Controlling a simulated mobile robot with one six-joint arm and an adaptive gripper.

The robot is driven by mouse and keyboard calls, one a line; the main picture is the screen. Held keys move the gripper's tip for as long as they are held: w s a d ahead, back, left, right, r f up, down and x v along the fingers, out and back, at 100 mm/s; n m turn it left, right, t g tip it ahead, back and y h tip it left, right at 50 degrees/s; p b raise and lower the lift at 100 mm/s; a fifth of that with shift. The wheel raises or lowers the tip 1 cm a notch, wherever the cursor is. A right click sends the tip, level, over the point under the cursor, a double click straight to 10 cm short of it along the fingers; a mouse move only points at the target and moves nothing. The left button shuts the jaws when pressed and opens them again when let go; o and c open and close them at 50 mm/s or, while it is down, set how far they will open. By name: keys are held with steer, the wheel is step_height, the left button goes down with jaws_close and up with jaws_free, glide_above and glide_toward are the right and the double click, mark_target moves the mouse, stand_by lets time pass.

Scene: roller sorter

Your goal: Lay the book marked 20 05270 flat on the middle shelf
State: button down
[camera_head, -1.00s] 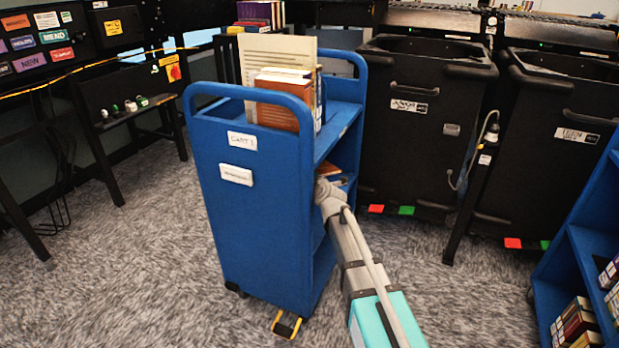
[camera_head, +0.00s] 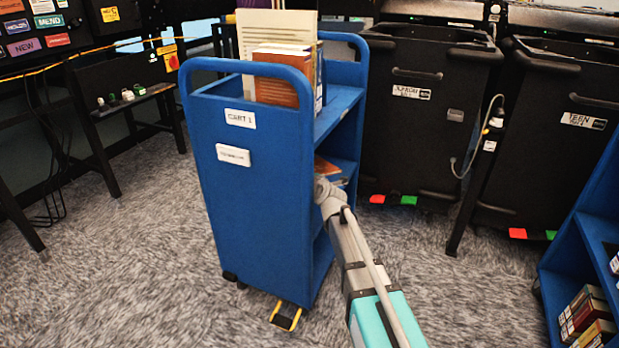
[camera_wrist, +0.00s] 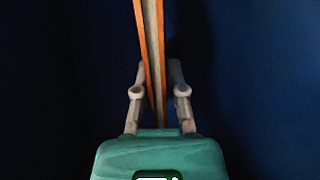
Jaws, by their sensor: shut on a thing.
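My gripper (camera_wrist: 159,92) is shut on an orange-covered book (camera_wrist: 149,45), which shows edge-on between the two fingers in the wrist view. In the head view, part of an orange book (camera_head: 325,166) shows beside my wrist, at the open right side of the blue cart (camera_head: 262,200), at the height of its middle shelf (camera_head: 346,169). The cart's end panel hides most of the book and the fingers. I cannot read a number on the book, nor tell whether it touches the shelf.
Books stand on the cart's top shelf, including a brown one (camera_head: 281,78) and a tall cream one (camera_head: 275,30). Black bins (camera_head: 425,125) stand behind to the right. Another blue shelf unit (camera_head: 583,235) is at the far right. Carpet (camera_head: 450,300) is clear in front.

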steer(key=shift+f+b, duration=1.2)
steer(key=shift+f, duration=0.25)
steer(key=c, duration=0.6)
jaws_free()
steer(key=shift+c, duration=0.2)
steer(key=shift+w, duration=0.15)
